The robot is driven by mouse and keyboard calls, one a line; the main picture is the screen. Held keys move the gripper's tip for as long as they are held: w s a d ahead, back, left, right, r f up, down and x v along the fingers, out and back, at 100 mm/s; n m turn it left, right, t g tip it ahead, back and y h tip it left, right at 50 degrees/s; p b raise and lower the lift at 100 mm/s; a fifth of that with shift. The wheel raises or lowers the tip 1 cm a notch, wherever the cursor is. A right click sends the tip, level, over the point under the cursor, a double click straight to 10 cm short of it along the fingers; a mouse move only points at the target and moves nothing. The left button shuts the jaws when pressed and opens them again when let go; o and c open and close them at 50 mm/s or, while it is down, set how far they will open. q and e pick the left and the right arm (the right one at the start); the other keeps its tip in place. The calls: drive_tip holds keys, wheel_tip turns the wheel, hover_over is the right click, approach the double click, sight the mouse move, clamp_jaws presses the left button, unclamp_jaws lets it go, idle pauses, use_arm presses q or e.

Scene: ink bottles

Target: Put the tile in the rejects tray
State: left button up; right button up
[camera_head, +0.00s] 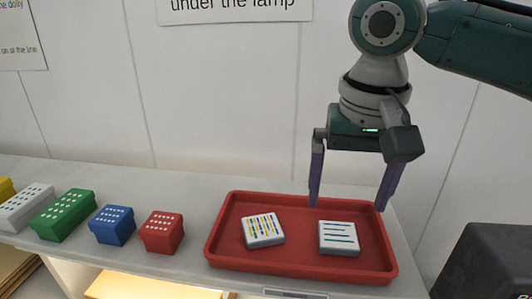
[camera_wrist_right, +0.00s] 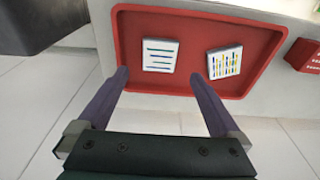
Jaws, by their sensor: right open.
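Two white tiles lie flat in a red tray. The tile with yellow and blue dashed columns (camera_head: 263,230) is at the tray's left, and it also shows in the right wrist view (camera_wrist_right: 224,63). The tile with dark blue and green lines (camera_head: 339,238) is at the tray's right, and it also shows in the right wrist view (camera_wrist_right: 160,55). The red tray (camera_head: 290,273) rests on the grey counter. My right gripper (camera_head: 350,200) is open and empty, its purple fingers pointing down above the tray's right half. My left gripper is not in view.
A dark block (camera_head: 485,262) stands at the lower right. A wall rises behind the counter.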

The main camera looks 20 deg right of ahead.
wheel_tip(320, 180, up, 4)
drive_tip(key=s+a+f+n+t+y, duration=0.1)
drive_tip(key=s+a+f+n+y, duration=0.2)
drive_tip(key=s+a+f+n, duration=0.5)
drive_tip(key=s+d+f+t+h, duration=0.1)
drive_tip(key=s+d+f, duration=0.1)
drive_tip(key=s, duration=0.9)
drive_tip(key=shift+s+f+h, duration=0.25)
drive_tip(key=shift+f+h, duration=0.05)
drive_tip(key=shift+h, duration=0.1)
